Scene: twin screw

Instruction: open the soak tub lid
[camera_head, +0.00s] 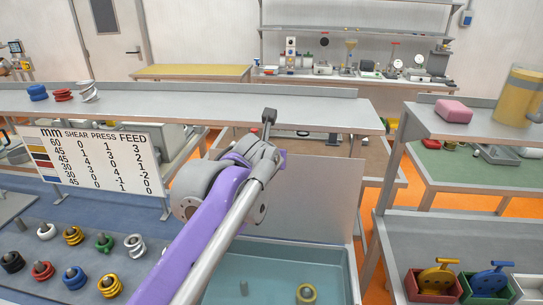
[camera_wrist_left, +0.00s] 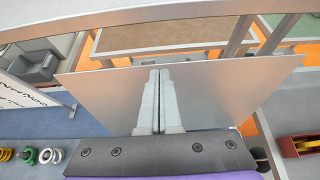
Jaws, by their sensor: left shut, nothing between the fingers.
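The soak tub (camera_head: 345,280) is at the bottom centre of the head view, its teal inside exposed. Its lid, a flat grey panel (camera_head: 320,205), stands steeply raised at the tub's far side. The lid also fills the middle of the left wrist view (camera_wrist_left: 220,95). My left gripper (camera_head: 268,117) is shut and empty, pointing away from me near the lid's upper left part. In the left wrist view its fingers (camera_wrist_left: 160,75) are together in front of the lid; I cannot tell whether they touch it. My right gripper is not in view.
A long shelf (camera_head: 200,100) crosses behind the lid. A number board (camera_head: 95,160) and several coloured springs on pegs are at left. Coloured bins (camera_head: 433,284) stand on the right bench.

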